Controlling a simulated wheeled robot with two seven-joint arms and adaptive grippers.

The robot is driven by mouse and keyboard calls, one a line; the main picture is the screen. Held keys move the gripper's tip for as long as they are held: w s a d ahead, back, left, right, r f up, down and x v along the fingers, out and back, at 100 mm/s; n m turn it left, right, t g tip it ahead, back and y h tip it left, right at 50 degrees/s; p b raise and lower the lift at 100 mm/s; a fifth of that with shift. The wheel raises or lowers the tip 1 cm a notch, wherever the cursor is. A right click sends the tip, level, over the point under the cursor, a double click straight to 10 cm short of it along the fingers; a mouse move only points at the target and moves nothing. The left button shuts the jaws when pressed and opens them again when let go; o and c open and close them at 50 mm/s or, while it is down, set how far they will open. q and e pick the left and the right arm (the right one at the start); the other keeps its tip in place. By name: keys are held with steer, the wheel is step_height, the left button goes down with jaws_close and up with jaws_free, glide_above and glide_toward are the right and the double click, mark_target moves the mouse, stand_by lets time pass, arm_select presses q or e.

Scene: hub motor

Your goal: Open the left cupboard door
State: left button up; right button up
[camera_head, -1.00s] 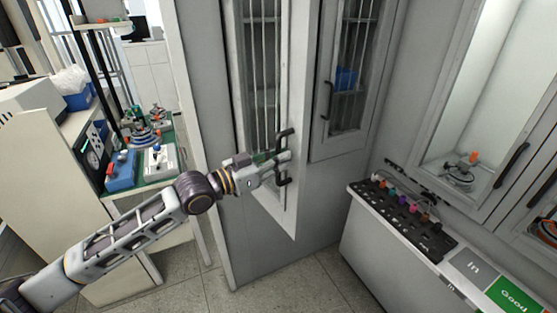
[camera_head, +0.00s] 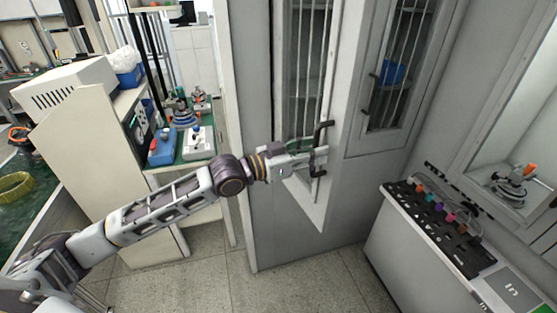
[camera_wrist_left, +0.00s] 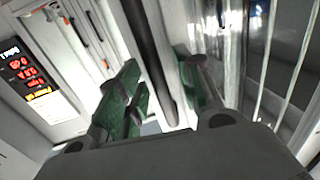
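The left cupboard door (camera_head: 314,185) is a pale framed door with barred glass. It stands ajar, its lower free corner swung out from the cabinet front. Its dark upright handle (camera_head: 323,135) shows as a dark bar in the left wrist view (camera_wrist_left: 152,55). My left gripper (camera_head: 318,158) is at the handle. In the wrist view its green-padded fingers (camera_wrist_left: 160,88) stand apart on either side of the bar, with narrow gaps showing, so it is around the handle but not clamped. My right gripper is not in view.
The right cupboard door (camera_head: 390,85) is closed, with a blue bin behind its glass. A grey bench (camera_head: 400,240) with colored items in a black rack stands at right. A workbench with devices (camera_head: 198,145) is at left. Floor (camera_head: 290,285) is clear in front.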

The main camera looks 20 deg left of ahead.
arm_select(q)
steer(key=v, duration=0.9)
stand_by(1.0)
steer(key=shift+s+a, duration=0.4)
steer(key=shift+a, duration=0.1)
steer(key=shift+s+a, duration=0.3)
steer(key=shift+s, duration=0.1)
stand_by(0.9)
